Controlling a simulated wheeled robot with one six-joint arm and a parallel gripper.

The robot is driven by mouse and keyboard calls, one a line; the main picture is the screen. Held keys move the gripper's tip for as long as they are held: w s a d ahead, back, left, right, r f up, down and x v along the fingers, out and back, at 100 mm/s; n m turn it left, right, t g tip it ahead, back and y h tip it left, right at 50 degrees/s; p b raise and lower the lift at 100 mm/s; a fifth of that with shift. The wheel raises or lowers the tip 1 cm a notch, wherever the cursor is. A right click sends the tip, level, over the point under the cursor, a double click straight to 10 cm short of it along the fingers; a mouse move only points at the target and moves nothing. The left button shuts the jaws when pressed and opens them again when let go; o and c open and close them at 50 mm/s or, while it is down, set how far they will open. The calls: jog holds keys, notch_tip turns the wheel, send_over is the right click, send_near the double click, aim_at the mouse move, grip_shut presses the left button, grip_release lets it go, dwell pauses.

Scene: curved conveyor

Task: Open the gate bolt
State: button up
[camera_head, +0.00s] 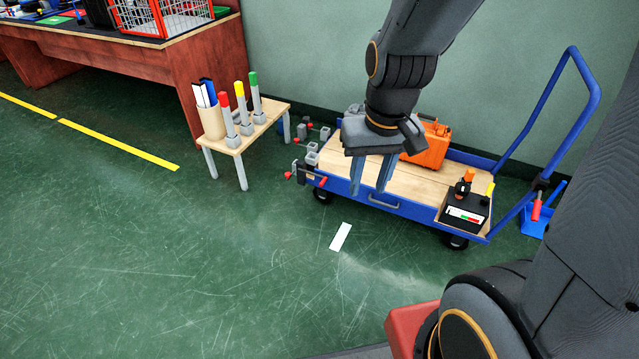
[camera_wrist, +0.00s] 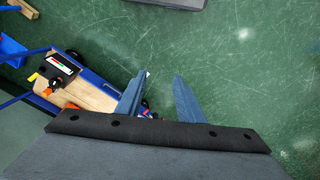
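I cannot make out a gate or a gate bolt for certain in either view. Small grey blocks with red-tipped parts (camera_head: 308,165) sit at the left end of the blue cart (camera_head: 403,208), and I cannot tell whether one is the bolt. My gripper (camera_head: 371,188) points down in front of the cart's wooden deck in the head view, left of the orange case. Its two blue-grey fingers are apart with nothing between them. In the wrist view the open fingers (camera_wrist: 160,80) show against green floor, just right of the cart, and my gripper body hides the lower part.
An orange case (camera_head: 429,144) and a black box (camera_head: 465,207) sit on the cart. A small wooden table (camera_head: 268,112) with red, yellow and green-topped posts stands left of it. A larger desk (camera_head: 190,65) is behind. The floor in front is clear apart from a white strip (camera_head: 341,237).

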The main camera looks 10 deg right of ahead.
aim_at(321, 184)
jog(key=w+a+f+m+t+h+b, duration=0.1)
jog(key=w+a+f+t+b, duration=0.15)
jog(key=w+f+b, duration=0.85)
jog(key=w+a+f+t+b, duration=0.1)
jog(key=w+f+t+b, duration=0.3)
jog(key=w+f, duration=0.75)
jog(key=w+a+f+m+t+h+b, duration=0.15)
jog(key=w+f+b, duration=0.6)
jog(key=w, duration=0.75)
jog(key=w+d+f+m+t+h+b, duration=0.1)
jog(key=w+f+t+h+b, duration=0.4)
jog(key=f+b, duration=0.75)
jog(key=w+f+m+h+b, duration=0.1)
jog(key=w+f+h+b, duration=0.45)
jog(key=f+b, duration=0.7)
jog(key=w+d, duration=0.1)
jog(key=w, duration=0.1)
jog(key=w+d+f+y+b, duration=0.1)
jog(key=w+d, duration=0.1)
jog(key=w+d+y+b, duration=0.1)
jog(key=w, duration=0.2)
jog(key=shift+d+f, duration=0.2)
jog(key=shift+f, duration=0.1)
jog(key=shift+w+d+r+b, duration=0.15)
jog(key=shift+w+d+b, duration=0.15)
jog(key=shift+w, duration=0.2)
grip_shut()
